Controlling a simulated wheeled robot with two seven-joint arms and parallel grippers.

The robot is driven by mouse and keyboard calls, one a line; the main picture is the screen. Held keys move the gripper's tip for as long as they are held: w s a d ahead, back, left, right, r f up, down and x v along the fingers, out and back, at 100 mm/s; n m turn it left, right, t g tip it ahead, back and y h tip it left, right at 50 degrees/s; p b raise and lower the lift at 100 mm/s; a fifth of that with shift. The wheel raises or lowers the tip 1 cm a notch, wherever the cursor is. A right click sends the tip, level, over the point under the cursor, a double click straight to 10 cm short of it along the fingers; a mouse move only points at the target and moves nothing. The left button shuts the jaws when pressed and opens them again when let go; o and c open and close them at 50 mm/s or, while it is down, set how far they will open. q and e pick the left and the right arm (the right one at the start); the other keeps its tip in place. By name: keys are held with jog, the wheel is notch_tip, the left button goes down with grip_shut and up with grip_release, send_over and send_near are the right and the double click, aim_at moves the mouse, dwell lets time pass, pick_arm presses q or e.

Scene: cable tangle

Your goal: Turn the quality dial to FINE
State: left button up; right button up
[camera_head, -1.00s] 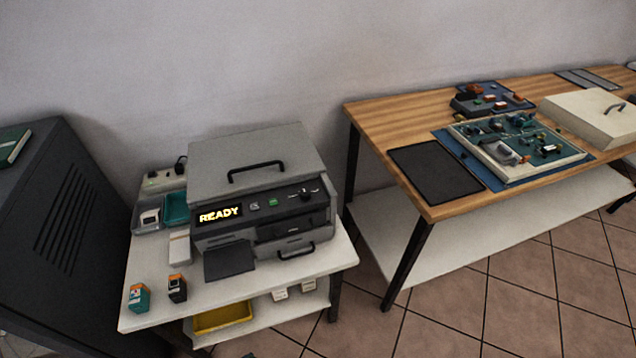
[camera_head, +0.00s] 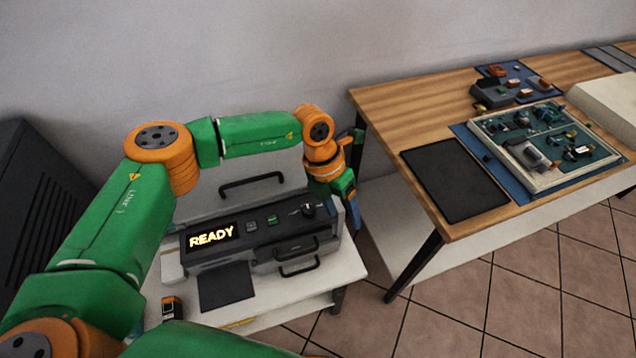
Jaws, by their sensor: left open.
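The printer (camera_head: 188,272) stands on a white side table, and its display (camera_head: 211,237) reads READY. The quality dial (camera_head: 308,210) is a small dark knob at the right end of the printer's front panel; its setting is too small to read. My left arm reaches across from the left over the printer's lid. My left gripper (camera_head: 352,208) is open and empty, pointing down just right of the dial, apart from it in the picture.
The lid handle (camera_head: 252,180) and a drawer handle (camera_head: 298,269) stick out from the printer. An ink cartridge (camera_head: 172,308) stands at the table's front left. A wooden workbench (camera_head: 385,100) with a black mat (camera_head: 455,180) and a circuit board tray (camera_head: 545,190) is on the right.

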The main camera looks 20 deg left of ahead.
aim_at(309, 209)
pick_arm(q)
jog(key=w+a+y, duration=0.1)
jog(key=a, duration=0.1)
jog(key=w+a+r+y, duration=0.1)
jog(key=a, duration=0.2)
jog(key=w+a+y, duration=0.1)
jog(key=a, duration=0.2)
jog(key=shift+w+r+n+t, duration=0.25)
jog(key=shift+n+t, duration=0.05)
jog(key=shift+y, duration=0.3)
jog(key=f, duration=0.4)
jog(key=f+p, duration=0.1)
jog(key=f, duration=0.1)
jog(key=shift+s, duration=0.4)
jog(key=shift+f, duration=0.3)
jog(key=shift+d+r, duration=0.1)
grip_shut()
